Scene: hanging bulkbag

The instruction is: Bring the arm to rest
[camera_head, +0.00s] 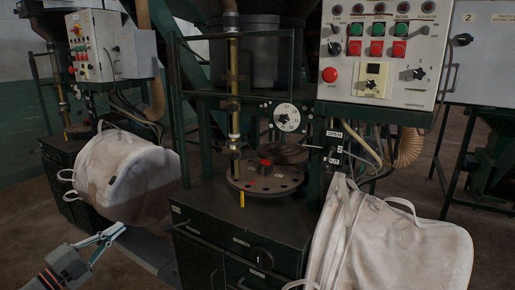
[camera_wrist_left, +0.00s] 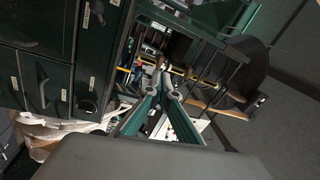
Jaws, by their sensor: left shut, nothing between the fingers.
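My left gripper (camera_head: 119,229) is at the lower left of the head view. Its fingers are shut with nothing between them, and it points up and right, in front of and below the left white bulk bag (camera_head: 128,175). In the left wrist view the fingertips (camera_wrist_left: 165,68) come together near the middle of the picture. A second white bulk bag (camera_head: 392,245) hangs at the lower right of the head view, with its loops at the top. My right gripper is not in view.
A dark green machine with drawers (camera_head: 240,240) stands in the middle, carrying a round plate (camera_head: 265,180) and a dial. A control panel (camera_head: 378,50) with buttons is at upper right. Another panel (camera_head: 92,45) stands at upper left. Floor shows at lower left.

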